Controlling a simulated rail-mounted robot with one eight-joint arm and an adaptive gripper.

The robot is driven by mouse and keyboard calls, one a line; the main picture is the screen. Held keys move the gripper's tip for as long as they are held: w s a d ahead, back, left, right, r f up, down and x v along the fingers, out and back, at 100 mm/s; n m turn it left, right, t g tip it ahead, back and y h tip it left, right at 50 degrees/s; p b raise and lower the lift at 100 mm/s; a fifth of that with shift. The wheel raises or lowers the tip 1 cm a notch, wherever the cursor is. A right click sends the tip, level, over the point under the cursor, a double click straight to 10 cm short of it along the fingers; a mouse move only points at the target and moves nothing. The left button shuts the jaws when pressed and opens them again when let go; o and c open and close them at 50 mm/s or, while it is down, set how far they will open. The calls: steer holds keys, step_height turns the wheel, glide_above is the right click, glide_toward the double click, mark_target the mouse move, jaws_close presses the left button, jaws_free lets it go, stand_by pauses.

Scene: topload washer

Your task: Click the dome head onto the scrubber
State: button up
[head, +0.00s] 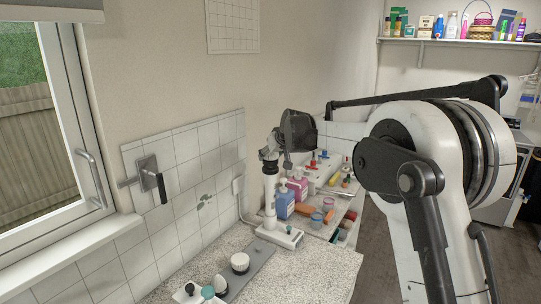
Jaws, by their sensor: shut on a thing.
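The scrubber (270,190) looks to be the upright white body with a black collar, beside the tiled wall. Its lower end is at or just above a white base (279,236); I cannot tell whether they touch. My gripper (267,155) is at the scrubber's top end and appears shut on it; the grip itself is small and partly hidden. A round white piece with a dark band (240,263), likely the dome head, sits on a grey tray (259,257) on the near counter, below and left of my gripper.
A teal round piece (208,292) and a white piece with a black knob (188,291) are near the tray's near end. A blue bottle (285,204), a pink bottle (298,187) and cups crowd the area behind the base. The speckled counter (312,272) is clear at right.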

steer(key=shift+f+b, duration=0.35)
steer(key=shift+f, duration=0.25)
steer(key=o, duration=1.2)
steer(key=v, duration=1.2)
steer(key=shift+w+a+r, duration=0.1)
steer(key=c, duration=0.5)
steer(key=w+a+g+p, duration=0.1)
steer(key=p, duration=0.1)
steer(key=w+a+r+p, duration=0.1)
steer(key=w+p, duration=0.1)
steer(key=w+a+r+g+h+p, duration=0.1)
steer(key=w+p, duration=0.1)
steer(key=shift+w+n+g, duration=0.25)
steer(key=shift+n+g, duration=0.05)
jaws_close()
steer(key=shift+w+a+g+h+p, duration=0.45)
steer(key=shift+w+p, duration=0.3)
steer(key=shift+p, duration=0.4)
steer(key=shift+f+b, duration=1.15)
steer(key=shift+f, duration=0.65)
